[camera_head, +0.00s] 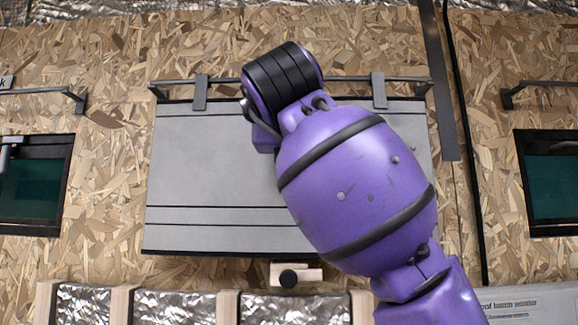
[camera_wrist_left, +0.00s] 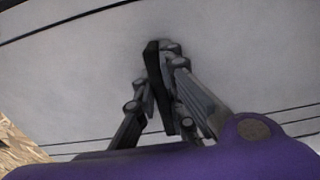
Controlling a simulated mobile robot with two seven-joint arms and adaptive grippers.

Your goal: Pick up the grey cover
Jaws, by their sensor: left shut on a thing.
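The grey cover (camera_head: 215,160) is a wide flat panel in the middle of the head view, upright against the chipboard wall, with dark lines near its lower edge. Its right part is hidden behind my purple arm. In the left wrist view the cover (camera_wrist_left: 85,75) fills most of the picture. My left gripper (camera_wrist_left: 162,95) is at the cover's face, its fingers close together around a dark narrow piece there, shut on the cover. The fingers are hidden behind my arm in the head view. My right gripper is not in view.
A dark rail (camera_head: 220,81) with brackets runs along the cover's top. A small wooden block with a black knob (camera_head: 288,277) sits just below the cover. Dark-framed openings flank it on the left (camera_head: 35,185) and right (camera_head: 550,180). A dark vertical bar (camera_head: 440,90) stands at the right.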

